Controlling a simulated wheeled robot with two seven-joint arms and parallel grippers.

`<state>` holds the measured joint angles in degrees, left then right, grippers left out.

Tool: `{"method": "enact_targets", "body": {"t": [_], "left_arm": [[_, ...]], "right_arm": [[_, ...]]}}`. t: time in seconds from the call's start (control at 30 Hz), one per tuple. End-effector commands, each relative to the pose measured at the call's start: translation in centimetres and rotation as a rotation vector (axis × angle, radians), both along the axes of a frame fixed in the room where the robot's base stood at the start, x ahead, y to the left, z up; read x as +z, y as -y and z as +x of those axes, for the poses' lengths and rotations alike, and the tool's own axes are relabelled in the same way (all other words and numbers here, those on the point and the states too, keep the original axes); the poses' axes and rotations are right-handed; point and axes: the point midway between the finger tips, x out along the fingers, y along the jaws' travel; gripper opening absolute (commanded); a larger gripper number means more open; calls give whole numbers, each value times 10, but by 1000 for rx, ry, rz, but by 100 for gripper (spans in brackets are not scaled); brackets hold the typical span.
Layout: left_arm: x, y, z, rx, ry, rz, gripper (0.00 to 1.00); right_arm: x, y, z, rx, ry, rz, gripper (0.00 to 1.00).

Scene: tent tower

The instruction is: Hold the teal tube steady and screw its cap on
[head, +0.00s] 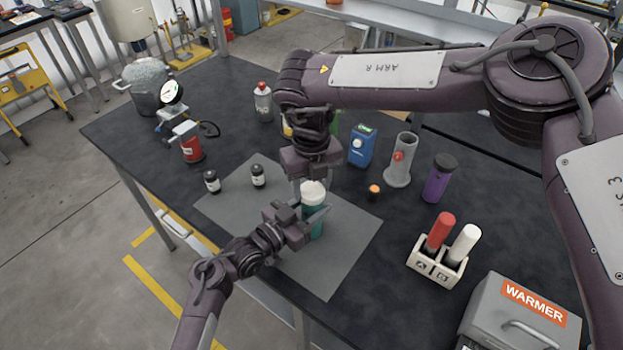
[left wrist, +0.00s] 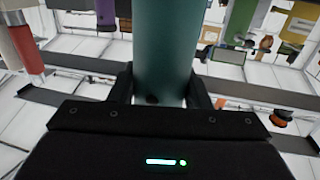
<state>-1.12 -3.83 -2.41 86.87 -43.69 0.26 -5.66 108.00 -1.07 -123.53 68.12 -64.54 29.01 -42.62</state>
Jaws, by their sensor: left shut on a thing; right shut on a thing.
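The teal tube (head: 313,222) stands upright on the grey mat (head: 338,262). My left gripper (head: 306,222) is shut on the tube from the left, and the tube also fills the middle of the left wrist view (left wrist: 166,50) between the fingers. A white cap (head: 313,190) is at the tube's top. My right gripper (head: 309,184) comes down from above and is shut on the cap. Its fingers partly hide the cap, and I cannot tell how far the cap sits on the thread.
Two small dark bottles (head: 212,182) (head: 258,176) stand on the mat's left part. A purple tumbler (head: 438,180), grey cylinder (head: 402,160), blue box (head: 362,147) and small orange-topped item (head: 374,191) stand to the right. A rack (head: 425,269) holds red and white tubes; a warmer (head: 515,315) is front right.

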Motion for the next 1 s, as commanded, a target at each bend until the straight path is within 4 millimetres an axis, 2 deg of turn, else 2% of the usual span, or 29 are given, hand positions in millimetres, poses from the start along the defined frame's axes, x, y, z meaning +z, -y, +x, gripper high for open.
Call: {"method": "enact_targets", "body": {"t": [1.0], "left_arm": [[0, 0, 0, 0, -1, 1, 2]], "right_arm": [[-11, 0, 0, 1, 1, 0, 28]]}}
